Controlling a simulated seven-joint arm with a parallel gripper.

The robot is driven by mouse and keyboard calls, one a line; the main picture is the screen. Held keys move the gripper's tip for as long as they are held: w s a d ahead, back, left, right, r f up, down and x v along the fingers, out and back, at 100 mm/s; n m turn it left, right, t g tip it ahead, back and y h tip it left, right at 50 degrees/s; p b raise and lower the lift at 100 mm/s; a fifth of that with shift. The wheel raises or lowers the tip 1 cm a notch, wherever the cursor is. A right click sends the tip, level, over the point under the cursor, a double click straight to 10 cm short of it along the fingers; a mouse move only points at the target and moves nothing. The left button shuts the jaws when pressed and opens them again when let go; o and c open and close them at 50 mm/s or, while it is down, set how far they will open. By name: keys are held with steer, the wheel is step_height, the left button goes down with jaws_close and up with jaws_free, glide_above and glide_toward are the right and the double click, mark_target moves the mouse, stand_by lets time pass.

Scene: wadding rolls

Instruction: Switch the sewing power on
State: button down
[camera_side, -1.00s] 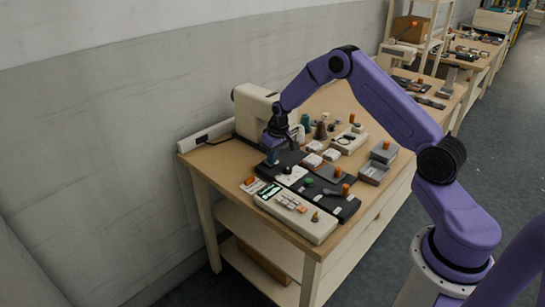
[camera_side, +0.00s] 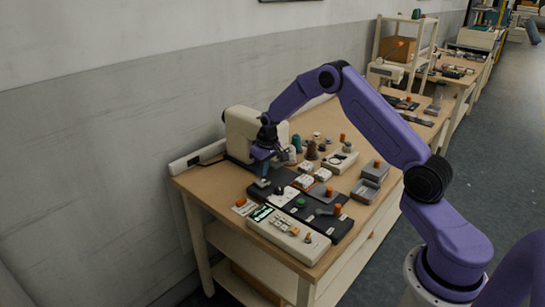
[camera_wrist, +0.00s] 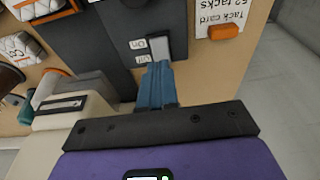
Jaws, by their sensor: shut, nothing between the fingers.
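A grey switch (camera_wrist: 160,48) sits on a dark panel (camera_wrist: 112,50) in the wrist view. Labels reading "On" and "Off" stand beside it. My gripper (camera_wrist: 158,72) is shut and empty. Its blue fingertips are at the switch's lower edge, close to the "Off" label; whether they touch it I cannot tell. The fingers partly cover the switch, and its position is unclear. In the side view my gripper (camera_side: 262,180) points down at the dark panel's far left end, in front of the cream sewing machine (camera_side: 241,132).
A tack card with an orange clip (camera_wrist: 226,32) lies right of the switch in the wrist view. A cream box with a lit green display (camera_side: 290,236) stands at the front. Wrapped white packs (camera_side: 305,181), thread spools (camera_side: 311,150) and grey boxes (camera_side: 370,184) crowd the table.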

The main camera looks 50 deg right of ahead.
steer(key=s+r, duration=0.6)
steer(key=r, duration=0.3)
steer(key=shift+r, duration=0.15)
steer(key=shift+a, duration=0.15)
steer(key=s+a+r+n+g, duration=0.1)
steer(key=s+a+r+n, duration=0.2)
steer(key=s+a, duration=0.6)
steer(key=s+a+r+n, duration=0.3)
steer(key=s+a, duration=0.5)
steer(key=a, duration=0.1)
steer(key=s+d+r+n+g, duration=0.1)
steer(key=s+n, duration=0.5)
steer(key=s, duration=1.5)
steer(key=shift+n, duration=0.3)
steer(key=shift+r, duration=0.15)
